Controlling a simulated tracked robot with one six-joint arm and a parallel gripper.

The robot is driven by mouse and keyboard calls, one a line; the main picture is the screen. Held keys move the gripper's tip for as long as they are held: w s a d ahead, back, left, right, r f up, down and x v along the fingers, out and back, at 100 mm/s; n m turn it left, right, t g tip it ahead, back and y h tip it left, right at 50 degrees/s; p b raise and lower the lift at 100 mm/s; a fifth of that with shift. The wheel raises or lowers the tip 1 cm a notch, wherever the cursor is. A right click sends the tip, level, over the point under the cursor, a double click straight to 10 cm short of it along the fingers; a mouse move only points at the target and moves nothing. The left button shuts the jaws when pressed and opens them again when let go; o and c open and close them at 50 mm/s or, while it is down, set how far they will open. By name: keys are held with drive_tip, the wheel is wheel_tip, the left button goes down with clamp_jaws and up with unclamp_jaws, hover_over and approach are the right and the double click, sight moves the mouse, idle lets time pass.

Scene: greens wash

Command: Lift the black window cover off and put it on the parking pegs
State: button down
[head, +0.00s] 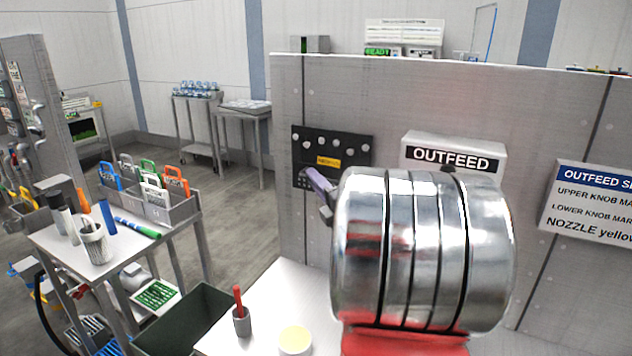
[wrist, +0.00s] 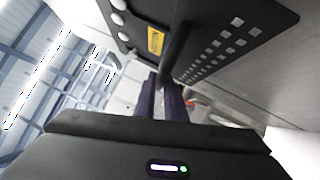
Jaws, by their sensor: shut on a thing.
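The black window cover (head: 358,150) is a dark panel with pale round spots and a yellow label, at the steel wall left of the OUTFEED box. In the wrist view the cover (wrist: 225,25) fills the top, with a black bar handle (wrist: 178,50) standing out from it. My gripper (head: 318,184) has purple fingers at the cover's lower edge; in the wrist view the gripper (wrist: 162,98) is shut on the handle. My large shiny arm link hides the area right of it. I cannot tell whether the cover touches the wall. I cannot make out the parking pegs.
The OUTFEED box (head: 453,155) is close to the right of the cover. A white counter (head: 262,310) below holds a grey cup (head: 241,320) with a red stick and a pale yellow round tub (head: 295,341). A trolley (head: 125,240) stands at left.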

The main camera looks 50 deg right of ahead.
drive_tip(key=shift+f, duration=0.9)
drive_tip(key=c, duration=1.7)
unclamp_jaws()
drive_tip(key=shift+c, duration=0.2)
drive_tip(key=v, duration=1.3)
drive_tip(key=shift+s+f, duration=0.2)
drive_tip(key=shift+s, duration=0.1)
drive_tip(key=shift+w+a, duration=0.1)
